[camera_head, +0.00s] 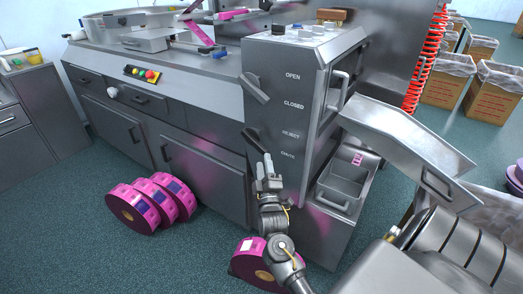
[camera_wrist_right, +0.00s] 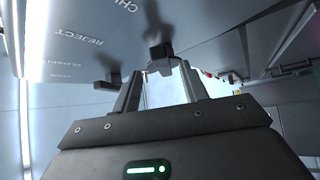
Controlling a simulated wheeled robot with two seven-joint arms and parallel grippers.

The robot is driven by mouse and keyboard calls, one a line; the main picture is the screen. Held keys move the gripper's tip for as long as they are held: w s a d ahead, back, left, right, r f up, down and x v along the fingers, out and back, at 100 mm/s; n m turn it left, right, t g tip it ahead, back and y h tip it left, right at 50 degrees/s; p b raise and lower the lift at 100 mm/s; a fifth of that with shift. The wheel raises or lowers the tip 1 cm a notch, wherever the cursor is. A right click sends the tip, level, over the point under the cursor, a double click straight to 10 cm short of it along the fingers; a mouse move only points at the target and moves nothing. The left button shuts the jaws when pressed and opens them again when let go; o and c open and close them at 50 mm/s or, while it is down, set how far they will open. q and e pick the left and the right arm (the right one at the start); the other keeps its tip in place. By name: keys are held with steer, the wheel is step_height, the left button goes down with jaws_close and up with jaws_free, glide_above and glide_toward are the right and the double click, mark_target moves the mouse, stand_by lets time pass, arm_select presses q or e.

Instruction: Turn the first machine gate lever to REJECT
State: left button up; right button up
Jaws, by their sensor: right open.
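The machine's front panel (camera_head: 285,120) carries the words OPEN, CLOSED, REJECT and CHUTE from top to bottom. A dark lever (camera_head: 252,138) sits at the panel's left edge, beside REJECT and CHUTE, slanting down to the right. Another lever (camera_head: 256,88) sits higher, near OPEN and CLOSED. My right gripper (camera_head: 263,163) is open just below the lower lever. In the right wrist view a dark lever end (camera_wrist_right: 160,48) appears between and beyond the open fingertips (camera_wrist_right: 160,75); contact cannot be told. My left gripper is not in view.
Pink film rolls (camera_head: 152,203) stand on the floor at left, and another roll (camera_head: 248,262) lies near my right arm. A metal chute (camera_head: 405,150) slopes out at right above a bin (camera_head: 345,185). Cardboard boxes (camera_head: 445,85) stand at the back right.

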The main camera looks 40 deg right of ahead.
mark_target(262, 152)
steer(key=x, duration=0.6)
steer(key=shift+w+d+r, duration=0.1)
steer(key=shift+w+d, duration=0.05)
steer(key=shift+w, duration=0.2)
jaws_close()
